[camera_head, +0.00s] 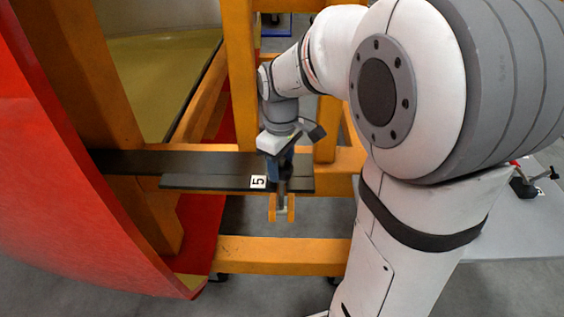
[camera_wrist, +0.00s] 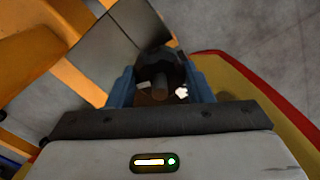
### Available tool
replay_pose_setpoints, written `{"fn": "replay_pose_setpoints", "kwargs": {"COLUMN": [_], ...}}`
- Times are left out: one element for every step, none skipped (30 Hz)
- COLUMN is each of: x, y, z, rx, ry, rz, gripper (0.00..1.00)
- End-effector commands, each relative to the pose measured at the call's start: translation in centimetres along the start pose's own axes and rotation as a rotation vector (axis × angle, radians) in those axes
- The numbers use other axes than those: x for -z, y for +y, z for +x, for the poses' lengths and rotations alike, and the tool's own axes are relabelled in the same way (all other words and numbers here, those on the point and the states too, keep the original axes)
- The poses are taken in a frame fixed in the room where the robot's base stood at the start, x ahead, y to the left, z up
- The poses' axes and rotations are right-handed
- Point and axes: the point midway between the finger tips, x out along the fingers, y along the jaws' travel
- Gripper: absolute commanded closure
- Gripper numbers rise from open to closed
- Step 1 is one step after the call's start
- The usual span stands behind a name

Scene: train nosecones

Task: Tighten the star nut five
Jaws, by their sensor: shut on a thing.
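The number five label (camera_head: 258,182) is on the end of a dark flat bar (camera_head: 215,182) in the head view. My gripper (camera_head: 279,172) points down beside that label, at the bar's right part. In the wrist view my gripper (camera_wrist: 160,88) has its blue fingers shut on a dark, rounded star nut (camera_wrist: 160,64). A round stud end shows in the middle between the fingers. In the head view the nut is mostly hidden by my gripper, so its contact with the bar cannot be told.
Orange frame beams (camera_head: 285,251) run below and behind the bar. A large red curved shell (camera_head: 60,190) fills the left side. A grey table (camera_head: 520,220) with a dark clamp-like part (camera_head: 524,187) stands at the right. Grey floor shows between the beams.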

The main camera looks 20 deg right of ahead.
Motion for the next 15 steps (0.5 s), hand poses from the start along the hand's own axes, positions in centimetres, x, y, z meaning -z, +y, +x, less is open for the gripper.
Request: {"fn": "replay_pose_setpoints", "kwargs": {"x": [-0.01, -0.01, -0.01, -0.01, -0.01, -0.01, -0.01, -0.01, -0.02, -0.02, -0.02, -0.03, -0.03, -0.03, -0.04], "y": [0.01, 0.01, 0.02, 0.02, 0.02, 0.03, 0.03, 0.03, 0.04, 0.04, 0.04, 0.05, 0.05, 0.05, 0.06], "z": [-0.01, -0.01, -0.01, -0.01, -0.01, -0.01, -0.01, -0.01, -0.01, -0.01, -0.01, -0.01, -0.01, -0.01, 0.0], "rx": [0.0, 0.0, 0.0, 0.0, 0.0, 0.001, 0.001, 0.001, 0.001, 0.001, 0.001, 0.002, 0.002, 0.002, 0.002], "ry": [0.0, 0.0, 0.0, 0.0, 0.0, 0.0, 0.0, 0.0, 0.0, 0.0, 0.0, 0.0, 0.0, -0.001, -0.001], "rz": [0.01, 0.017, 0.029, 0.041, 0.054, 0.074, 0.09, 0.109, 0.137, 0.159, 0.183, 0.217, 0.243, 0.27, 0.308], "gripper": [0.77, 0.77, 0.77, 0.77, 0.77, 0.77, 0.77, 0.77, 0.77, 0.77, 0.77, 0.77, 0.77, 0.77, 0.77]}}
